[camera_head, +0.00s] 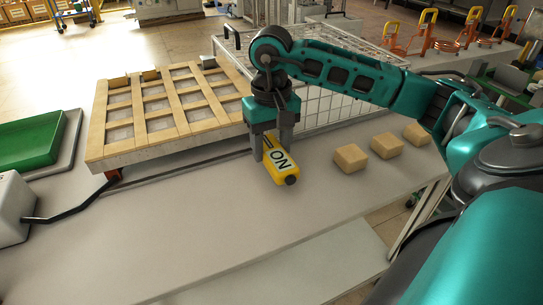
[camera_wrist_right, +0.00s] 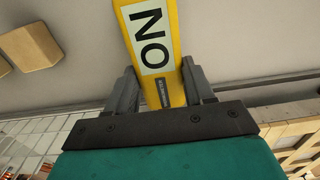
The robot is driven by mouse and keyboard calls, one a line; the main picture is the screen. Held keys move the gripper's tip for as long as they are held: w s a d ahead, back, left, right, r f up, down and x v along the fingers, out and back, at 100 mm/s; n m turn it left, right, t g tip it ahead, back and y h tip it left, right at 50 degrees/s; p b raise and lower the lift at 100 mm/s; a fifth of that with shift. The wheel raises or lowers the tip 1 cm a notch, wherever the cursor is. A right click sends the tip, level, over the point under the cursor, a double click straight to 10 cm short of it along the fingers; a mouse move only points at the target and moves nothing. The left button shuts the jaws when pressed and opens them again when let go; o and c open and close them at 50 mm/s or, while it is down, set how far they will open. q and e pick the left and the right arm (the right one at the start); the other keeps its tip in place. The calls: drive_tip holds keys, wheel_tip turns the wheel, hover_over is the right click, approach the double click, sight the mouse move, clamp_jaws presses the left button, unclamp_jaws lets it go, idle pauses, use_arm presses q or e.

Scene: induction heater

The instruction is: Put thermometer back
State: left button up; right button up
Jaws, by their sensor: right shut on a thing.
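In the right wrist view the thermometer (camera_wrist_right: 152,40) lies between the two dark fingers of my right gripper (camera_wrist_right: 163,90). Whether it touches the table I cannot tell. My left gripper is not in view.
Several tan blocks, such as this one (camera_head: 350,158), lie right of the thermometer. A wooden slatted rack (camera_head: 150,92) stands behind left, and a wire mesh (camera_head: 325,106) behind right. A green tray (camera_head: 35,140) and white box (camera_head: 12,208) are at left. The table front is clear.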

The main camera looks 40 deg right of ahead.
sight(272, 160)
drive_tip(key=shift+f+b, duration=0.35)
drive_tip(key=shift+f, duration=1.6)
drive_tip(key=shift+f, duration=0.1)
drive_tip(key=o, duration=1.1)
drive_tip(key=shift+o, duration=0.2)
wheel_tip(272, 160, up, 11)
drive_tip(key=shift+f+p, duration=0.1)
drive_tip(key=shift+p, duration=1)
drive_tip(key=shift+r, duration=0.7)
